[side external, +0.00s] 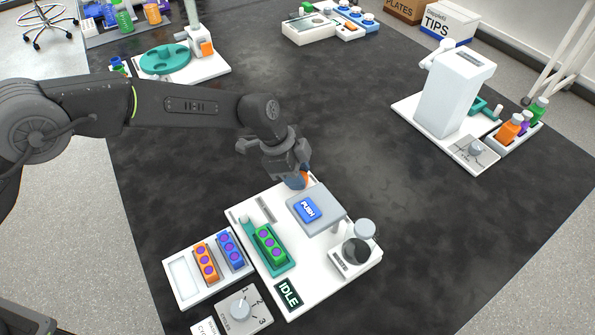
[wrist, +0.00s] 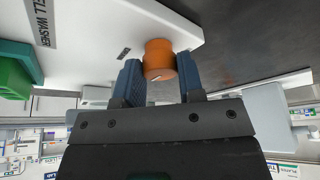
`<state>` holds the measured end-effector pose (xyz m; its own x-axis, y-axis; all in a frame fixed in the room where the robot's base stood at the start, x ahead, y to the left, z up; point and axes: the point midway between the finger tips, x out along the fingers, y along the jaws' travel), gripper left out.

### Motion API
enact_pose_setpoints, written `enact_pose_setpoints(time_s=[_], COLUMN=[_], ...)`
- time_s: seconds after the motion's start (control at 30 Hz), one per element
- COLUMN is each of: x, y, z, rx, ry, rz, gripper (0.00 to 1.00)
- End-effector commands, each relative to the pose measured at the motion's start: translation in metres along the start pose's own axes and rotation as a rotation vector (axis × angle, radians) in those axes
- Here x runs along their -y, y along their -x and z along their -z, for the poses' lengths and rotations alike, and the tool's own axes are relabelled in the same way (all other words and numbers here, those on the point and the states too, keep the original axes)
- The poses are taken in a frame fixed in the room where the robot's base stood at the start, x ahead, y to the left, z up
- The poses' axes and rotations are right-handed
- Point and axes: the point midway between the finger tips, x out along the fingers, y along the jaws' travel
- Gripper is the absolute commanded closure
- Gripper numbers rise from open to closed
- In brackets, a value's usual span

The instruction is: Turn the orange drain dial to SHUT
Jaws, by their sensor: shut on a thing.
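The orange drain dial (wrist: 159,58) sits near the corner of the white cell washer (wrist: 90,35) in the wrist view. My gripper (wrist: 160,82) has its blue fingers on both sides of the dial and is shut on it. A light mark shows on the dial's face, but I cannot read which label it points to. In the side external view only a bit of the orange dial (side external: 304,177) shows beside my gripper (side external: 295,182), at the far corner of the washer (side external: 330,270). The SHUT label is not readable.
On the washer stand a grey raised block with a blue PUSH button (side external: 307,208), a green strip (side external: 269,243) in a teal holder and an IDLE display (side external: 288,295). A white tray (side external: 183,275) with orange and blue strips adjoins it.

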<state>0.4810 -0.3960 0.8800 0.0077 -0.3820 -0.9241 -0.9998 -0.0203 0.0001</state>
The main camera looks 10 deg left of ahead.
Motion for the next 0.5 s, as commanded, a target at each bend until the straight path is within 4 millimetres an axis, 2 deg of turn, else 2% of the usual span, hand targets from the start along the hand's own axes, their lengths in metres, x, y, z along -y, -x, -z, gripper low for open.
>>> enact_pose_setpoints(time_s=[0.27, 0.5], x=[-0.0012, -0.0025], y=[0.0003, 0.0002], z=[0.0006, 0.0009], rx=[-0.001, -0.001], ry=[0.124, 0.317], rz=[0.052, 0.133], gripper=[0.88, 0.88])
